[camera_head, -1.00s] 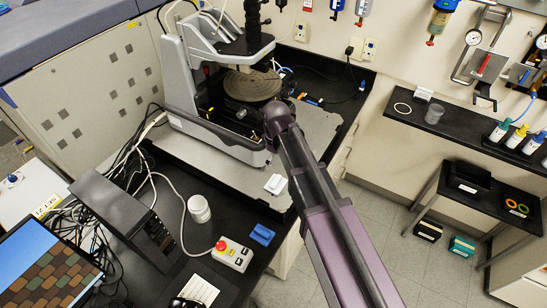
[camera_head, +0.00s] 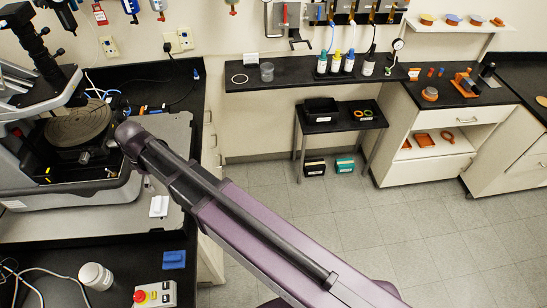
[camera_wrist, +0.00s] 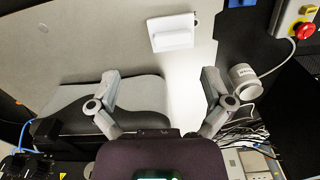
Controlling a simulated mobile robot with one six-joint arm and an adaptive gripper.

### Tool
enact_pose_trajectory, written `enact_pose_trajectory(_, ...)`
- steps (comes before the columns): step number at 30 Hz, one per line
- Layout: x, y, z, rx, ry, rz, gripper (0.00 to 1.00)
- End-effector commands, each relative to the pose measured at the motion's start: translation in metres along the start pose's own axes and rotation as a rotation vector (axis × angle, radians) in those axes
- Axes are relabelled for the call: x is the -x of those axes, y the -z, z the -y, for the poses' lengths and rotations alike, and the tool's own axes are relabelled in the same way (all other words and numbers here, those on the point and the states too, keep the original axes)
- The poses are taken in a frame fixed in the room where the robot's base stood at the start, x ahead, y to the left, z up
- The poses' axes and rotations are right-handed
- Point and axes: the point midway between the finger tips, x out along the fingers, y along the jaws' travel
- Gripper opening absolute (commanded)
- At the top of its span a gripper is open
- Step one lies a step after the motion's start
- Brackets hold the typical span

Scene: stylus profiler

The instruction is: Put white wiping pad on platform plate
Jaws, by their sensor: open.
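A white block-like pad (camera_head: 158,206), which looks like the wiping pad, lies on the right front part of a broad grey plate (camera_head: 120,220) under the profiler. I cannot tell whether this grey plate or the dark round disc stage (camera_head: 78,126) above it is the platform plate. In the wrist view the pad (camera_wrist: 173,32) lies ahead of my gripper (camera_wrist: 160,78), apart from it. The two fingers are spread and nothing is between them. In the head view my arm hides the gripper.
A blue block (camera_head: 173,260), a white jar (camera_head: 96,276) and a control box with a red button (camera_head: 154,294) stand on the black bench in front of the plate. The profiler's grey frame (camera_head: 70,190) is close by. A shelf (camera_head: 300,78) holds bottles at the back. The floor at right is clear.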

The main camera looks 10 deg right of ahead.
Motion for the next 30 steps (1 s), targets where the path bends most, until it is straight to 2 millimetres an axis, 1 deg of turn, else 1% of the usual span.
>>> enact_pose_trajectory(1,0.0,-0.015,-0.006,-0.04,0.0,0.0,1.0)
enact_pose_trajectory(5,0.0,-0.053,-0.025,-0.165,0.0,0.001,1.0)
enact_pose_trajectory(9,0.0,-0.1,-0.044,-0.319,0.0,0.001,1.0)
enact_pose_trajectory(14,0.0,-0.153,-0.061,-0.496,0.0,0.001,1.0)
enact_pose_trajectory(15,0.0,-0.167,-0.065,-0.542,0.0,0.001,1.0)
enact_pose_trajectory(22,0.0,-0.243,-0.077,-0.796,-0.001,0.002,1.0)
enact_pose_trajectory(30,0.001,-0.329,-0.077,-1.093,-0.001,0.002,1.0)
